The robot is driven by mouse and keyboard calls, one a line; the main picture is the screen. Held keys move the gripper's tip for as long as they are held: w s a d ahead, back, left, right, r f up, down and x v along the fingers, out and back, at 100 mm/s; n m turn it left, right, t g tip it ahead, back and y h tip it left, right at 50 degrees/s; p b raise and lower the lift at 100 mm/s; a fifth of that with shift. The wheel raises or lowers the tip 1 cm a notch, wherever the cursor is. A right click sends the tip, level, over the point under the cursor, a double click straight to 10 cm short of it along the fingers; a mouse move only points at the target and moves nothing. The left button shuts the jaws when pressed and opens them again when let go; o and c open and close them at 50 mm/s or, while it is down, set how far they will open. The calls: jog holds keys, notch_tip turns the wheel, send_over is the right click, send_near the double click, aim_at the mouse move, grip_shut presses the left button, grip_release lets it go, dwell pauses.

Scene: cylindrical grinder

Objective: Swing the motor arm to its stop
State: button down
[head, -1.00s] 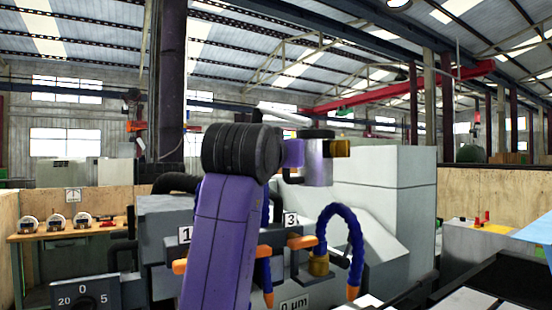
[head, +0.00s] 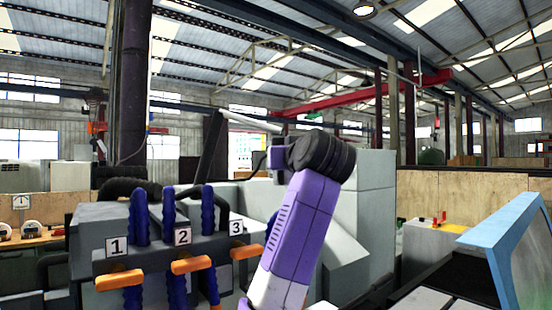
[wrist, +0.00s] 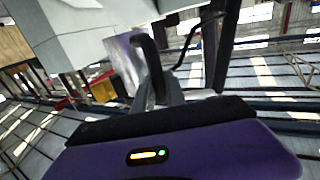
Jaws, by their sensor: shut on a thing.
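In the wrist view, the motor arm shows as a shiny metal cylinder (wrist: 124,62) with a yellow end (wrist: 102,88) and a curved black handle (wrist: 150,58) beside it. My gripper (wrist: 163,92) reaches up to this handle and is shut on it; the exact contact at the fingertips is hard to make out. In the head view, my purple arm and its dark wrist joint cover most of the motor arm and my gripper. Only a small grey part shows just left of the wrist joint.
The grinder's front carries labels 1, 2 and 3 (head: 183,237), blue hoses (head: 208,210) and orange levers (head: 191,264) left of my arm. A dark slanted bar (head: 210,147) rises behind them. A light blue panel (head: 510,245) stands at the right.

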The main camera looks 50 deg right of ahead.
jog(key=shift+d, duration=0.3)
jog(key=c, duration=1.4)
grip_release()
jog(key=shift+d, duration=0.15)
jog(key=shift+o, duration=0.2)
jog(key=shift+a, duration=0.2)
jog(key=shift+s+a+f, duration=0.1)
jog(key=shift+s+a, duration=0.15)
jog(key=shift+s, duration=0.1)
jog(key=b+v, duration=0.2)
jog(key=v, duration=0.4)
jog(key=shift+s+a, duration=0.25)
jog(key=shift+s, duration=0.1)
